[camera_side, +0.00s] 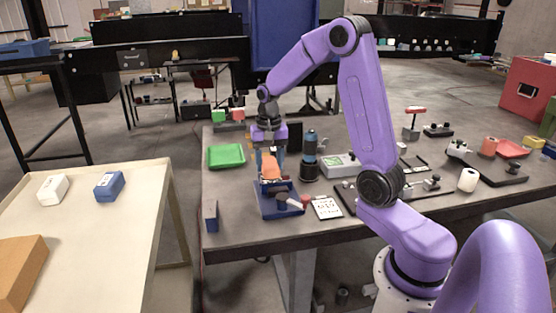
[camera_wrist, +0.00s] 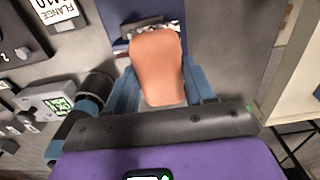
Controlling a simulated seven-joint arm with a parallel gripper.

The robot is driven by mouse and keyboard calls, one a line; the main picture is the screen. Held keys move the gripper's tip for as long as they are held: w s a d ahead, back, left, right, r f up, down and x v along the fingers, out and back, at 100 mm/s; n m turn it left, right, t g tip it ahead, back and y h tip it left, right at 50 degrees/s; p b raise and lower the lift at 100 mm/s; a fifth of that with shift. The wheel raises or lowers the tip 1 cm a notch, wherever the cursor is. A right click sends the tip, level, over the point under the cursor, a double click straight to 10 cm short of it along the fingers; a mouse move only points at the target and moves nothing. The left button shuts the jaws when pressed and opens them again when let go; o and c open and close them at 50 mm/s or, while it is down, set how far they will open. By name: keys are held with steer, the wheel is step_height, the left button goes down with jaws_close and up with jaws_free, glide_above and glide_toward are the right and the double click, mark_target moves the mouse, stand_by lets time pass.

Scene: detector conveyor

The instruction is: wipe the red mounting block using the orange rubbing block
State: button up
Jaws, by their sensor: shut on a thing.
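The orange rubbing block (camera_side: 270,172) is between the fingers of my gripper (camera_side: 270,163), at the back of a blue tray (camera_side: 276,211). In the wrist view the rubbing block (camera_wrist: 157,62) stands out between the two blue fingers of my gripper (camera_wrist: 163,78), which is shut on it. I cannot tell whether its lower end touches the tray. A small red block (camera_side: 238,114), which looks like the red mounting block, stands at the table's back left edge, beyond my gripper and apart from it. The wrist view does not show it.
A green block (camera_side: 218,116) stands beside the red one. A green tray (camera_side: 226,157) lies left of my gripper, and a dark upright cylinder (camera_side: 310,160) stands close at its right. A printed card (camera_side: 327,208) lies right of the blue tray. Several fixtures fill the table's right side.

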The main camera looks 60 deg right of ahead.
steer(key=shift+w+a, duration=0.75)
steer(key=shift+s+d, duration=2.45)
steer(key=shift+d, duration=0.05)
steer(key=shift+s+d+r, duration=0.1)
step_height(320, 180, up, 8)
steer(key=shift+f, duration=0.1)
